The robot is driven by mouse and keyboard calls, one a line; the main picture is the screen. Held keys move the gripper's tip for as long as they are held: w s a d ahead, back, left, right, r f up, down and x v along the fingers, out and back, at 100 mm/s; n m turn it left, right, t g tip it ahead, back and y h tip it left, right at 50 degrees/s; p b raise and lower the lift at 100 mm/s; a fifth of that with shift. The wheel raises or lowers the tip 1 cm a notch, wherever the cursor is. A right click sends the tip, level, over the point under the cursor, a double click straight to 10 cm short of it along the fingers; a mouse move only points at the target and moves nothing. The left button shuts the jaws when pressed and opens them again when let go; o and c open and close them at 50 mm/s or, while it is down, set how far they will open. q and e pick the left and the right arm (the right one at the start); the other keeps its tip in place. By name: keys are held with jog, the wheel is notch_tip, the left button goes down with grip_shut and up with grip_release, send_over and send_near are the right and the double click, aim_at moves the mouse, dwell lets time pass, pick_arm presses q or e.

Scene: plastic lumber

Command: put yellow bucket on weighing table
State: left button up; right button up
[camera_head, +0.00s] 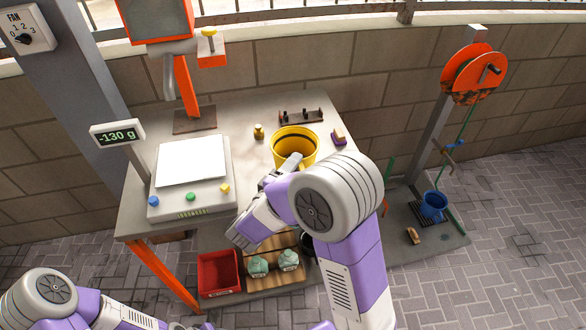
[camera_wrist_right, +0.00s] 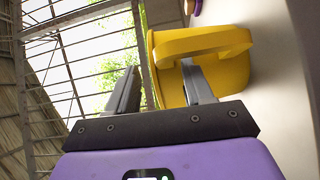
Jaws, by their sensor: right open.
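The yellow bucket (camera_head: 295,136) stands upright on the grey table, right of the weighing scale. The scale (camera_head: 222,190) has a bare white plate (camera_head: 190,160), and its display (camera_head: 117,133) reads -130 g. My right gripper (camera_head: 283,170) is at the bucket's near side, partly hidden by my wrist. In the right wrist view, the open right gripper (camera_wrist_right: 160,85) has one finger at the bucket (camera_wrist_right: 236,76), close to its yellow handle (camera_wrist_right: 205,42), and the other finger apart from it. Whether the finger touches the bucket cannot be told. My left gripper is out of frame.
A red bin (camera_head: 218,273) and two greenish pots (camera_head: 274,262) are low under the table. A blue bucket (camera_head: 433,205) stands by the pulley post at right.

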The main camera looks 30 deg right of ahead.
jog(key=p+v, duration=0.1)
jog(key=v, duration=1.1)
jog(key=s+d+f+g+y, duration=0.1)
jog(key=s+f+g+y, duration=0.1)
jog(key=s+f+g, duration=0.35)
jog(key=s+d+f+g+y+p, duration=0.1)
jog(key=s+f+g+y, duration=0.2)
jog(key=f, duration=0.6)
jog(key=s+d+f+g+y, duration=0.1)
jog(key=s+f+g+y, duration=0.1)
jog(key=s+f+g, duration=0.4)
jog(key=s+a+f+m+y+p, duration=0.1)
jog(key=s+a+f+m+y, duration=0.25)
jog(key=a+f+y, duration=0.55)
jog(key=w+f+m+t+y, duration=0.1)
jog(key=m, duration=0.1)
jog(key=w+m+t+y+p, duration=0.1)
jog(key=w+t, duration=0.1)
jog(key=w+f+m+t+y, duration=0.1)
jog(key=m+t, duration=0.1)
jog(key=shift+w+d+f+m, duration=0.3)
jog(key=shift+w+d+m, duration=0.05)
